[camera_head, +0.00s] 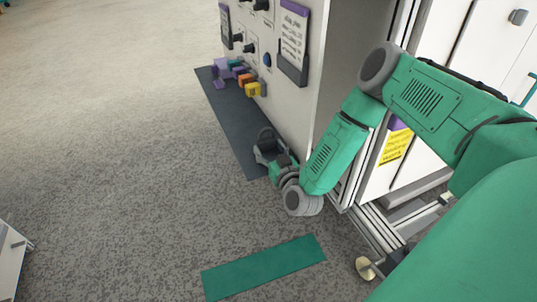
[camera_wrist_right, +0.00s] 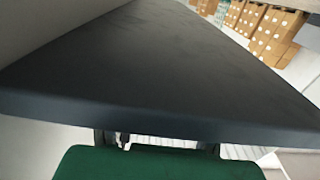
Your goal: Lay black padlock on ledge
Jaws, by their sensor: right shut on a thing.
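My right gripper (camera_head: 268,150) is at the near end of the dark grey ledge (camera_head: 232,120) along the front of the cabinet. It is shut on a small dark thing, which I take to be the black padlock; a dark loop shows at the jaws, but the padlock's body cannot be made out. In the wrist view the ledge (camera_wrist_right: 150,70) fills most of the picture, and only small parts of the fingers show below its edge. Whether the padlock touches the ledge cannot be told. My left gripper is not in view.
A yellow padlock (camera_head: 254,90), an orange one (camera_head: 245,80) and purple and teal pieces stand at the ledge's far end. Labelled panels (camera_head: 293,42) and black knobs are on the cabinet wall above. The ledge's middle is clear. A green strip (camera_head: 265,268) lies on the floor.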

